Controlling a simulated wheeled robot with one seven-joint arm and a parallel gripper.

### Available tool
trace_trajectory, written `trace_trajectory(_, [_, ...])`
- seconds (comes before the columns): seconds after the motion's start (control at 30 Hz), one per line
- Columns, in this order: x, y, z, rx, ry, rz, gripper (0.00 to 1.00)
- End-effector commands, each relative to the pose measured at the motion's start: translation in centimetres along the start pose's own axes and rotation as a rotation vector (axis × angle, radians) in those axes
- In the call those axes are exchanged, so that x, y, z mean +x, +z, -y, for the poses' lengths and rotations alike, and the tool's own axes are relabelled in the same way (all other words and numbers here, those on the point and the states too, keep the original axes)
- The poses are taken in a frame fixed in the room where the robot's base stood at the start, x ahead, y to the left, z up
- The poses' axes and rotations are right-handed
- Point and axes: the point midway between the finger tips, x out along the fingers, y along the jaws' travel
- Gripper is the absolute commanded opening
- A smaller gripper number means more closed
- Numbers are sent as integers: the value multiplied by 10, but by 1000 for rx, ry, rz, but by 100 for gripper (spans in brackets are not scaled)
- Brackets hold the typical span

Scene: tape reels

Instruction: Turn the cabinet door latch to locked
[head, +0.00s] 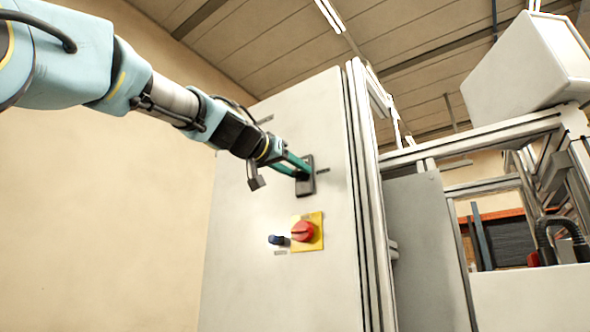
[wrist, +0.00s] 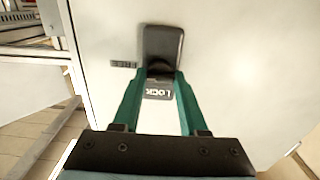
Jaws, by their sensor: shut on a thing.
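The cabinet door (head: 262,200) is a tall pale panel. Its latch (head: 307,188) is a dark upright plate with a turning part. My gripper (head: 300,169) reaches it from the upper left with green fingers. In the wrist view the latch (wrist: 163,40) stands between and beyond the fingertips, and the gripper (wrist: 160,74) is shut on its dark turning part. A LOCK label (wrist: 158,94) shows between the fingers and a FREE label (wrist: 123,64) to the left. The fingers partly hide the turning part, so its exact angle is unclear.
Below the latch are a red knob on a yellow plate (head: 304,232) and a small dark blue knob (head: 277,240). An aluminium frame (head: 362,200) runs along the door's right side. A white box (head: 525,65) sits high at the right. The space left of the door is clear.

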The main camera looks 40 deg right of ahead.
Motion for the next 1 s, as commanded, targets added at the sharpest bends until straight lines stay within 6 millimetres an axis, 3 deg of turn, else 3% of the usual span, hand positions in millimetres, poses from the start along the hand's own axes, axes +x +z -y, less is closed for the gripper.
trace_trajectory(0.47, [0,0,1,-88,-1,0,0])
trace_trajectory(1.0, [0,0,2,-556,-1,0,0])
